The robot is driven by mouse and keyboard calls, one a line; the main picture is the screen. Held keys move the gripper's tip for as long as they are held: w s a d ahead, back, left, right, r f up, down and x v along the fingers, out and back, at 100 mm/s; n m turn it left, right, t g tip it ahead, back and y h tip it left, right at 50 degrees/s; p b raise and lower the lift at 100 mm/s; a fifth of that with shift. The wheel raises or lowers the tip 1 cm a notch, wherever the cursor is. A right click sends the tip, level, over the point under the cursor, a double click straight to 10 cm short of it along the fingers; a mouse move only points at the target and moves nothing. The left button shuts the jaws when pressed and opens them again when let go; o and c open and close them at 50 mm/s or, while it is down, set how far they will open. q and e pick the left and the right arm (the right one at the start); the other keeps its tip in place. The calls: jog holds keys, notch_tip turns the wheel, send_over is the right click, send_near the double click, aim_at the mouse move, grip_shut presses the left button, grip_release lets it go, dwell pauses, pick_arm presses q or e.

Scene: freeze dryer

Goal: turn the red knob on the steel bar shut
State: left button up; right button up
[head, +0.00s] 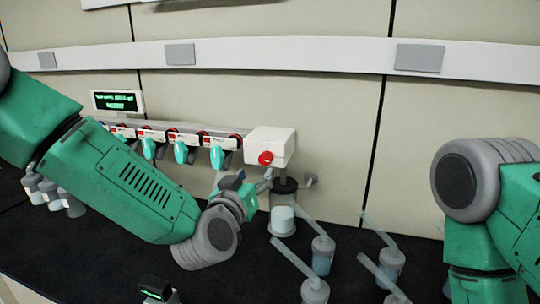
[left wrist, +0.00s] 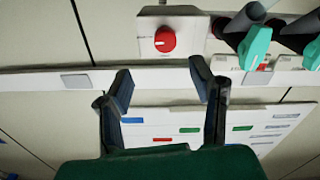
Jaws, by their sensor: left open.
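The red knob (head: 265,158) is on the front of a white box (head: 284,142) at the right end of the bar that carries several teal-handled valves. In the left wrist view the red knob (left wrist: 165,40) is round, with a small white mark, and lies beyond the gap between my fingertips. My left gripper (head: 250,184) is just below and left of the box in the head view. My right gripper is out of view.
Teal valves (head: 181,152) line the bar left of the box. A small green-text display (head: 118,101) is above them. Several flasks with angled tubes (head: 322,255) stand on the black worktop (head: 345,290). A pale rail (head: 300,57) runs along the wall.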

aim_at(263, 161)
pick_arm(q)
jog(key=x, duration=0.2)
jog(key=p+x, duration=0.1)
jog(key=x, duration=0.2)
jog(key=a+x, duration=0.1)
jog(key=x, duration=0.2)
jog(key=shift+w+f+p, duration=0.15)
jog(key=shift+w+p, duration=0.15)
jog(key=shift+w, duration=0.6)
jog(key=shift+w+d, duration=0.1)
jog(key=shift+d, duration=0.55)
grip_shut()
jog(key=c, duration=1.1)
grip_release()
jog(key=shift+a+f, duration=0.15)
jog(key=shift+a, duration=0.15)
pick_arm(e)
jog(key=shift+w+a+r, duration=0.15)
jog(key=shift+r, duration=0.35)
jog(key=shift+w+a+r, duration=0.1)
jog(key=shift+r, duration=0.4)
